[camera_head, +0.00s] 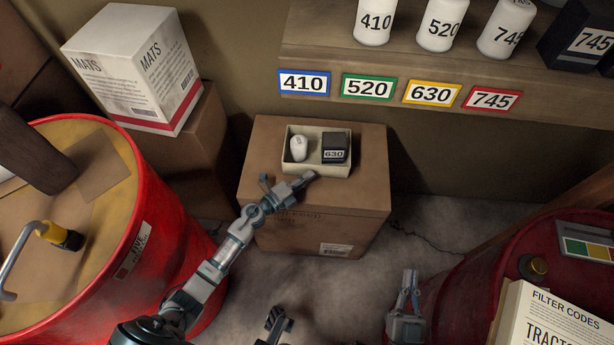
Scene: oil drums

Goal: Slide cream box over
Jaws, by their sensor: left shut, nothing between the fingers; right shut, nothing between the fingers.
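The cream box (300,168) is a shallow open tray on top of a brown carton (345,209). A small white canister (299,148) stands in its left part and a black box marked 630 (334,147) in its right part. My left gripper (306,177) is shut and empty, with its tip at the front wall of the cream box; I cannot tell whether they touch. My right gripper (409,277) is shut and empty, low over the floor, in front of the carton and to the right.
A shelf (300,53) above right bears filters and labels 410, 520, 630 and 745. A red drum (160,235) stands at left, another (475,270) at right with a FILTER CODES book (550,320). A MATS box (135,65) is at upper left. The carton's right top is bare.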

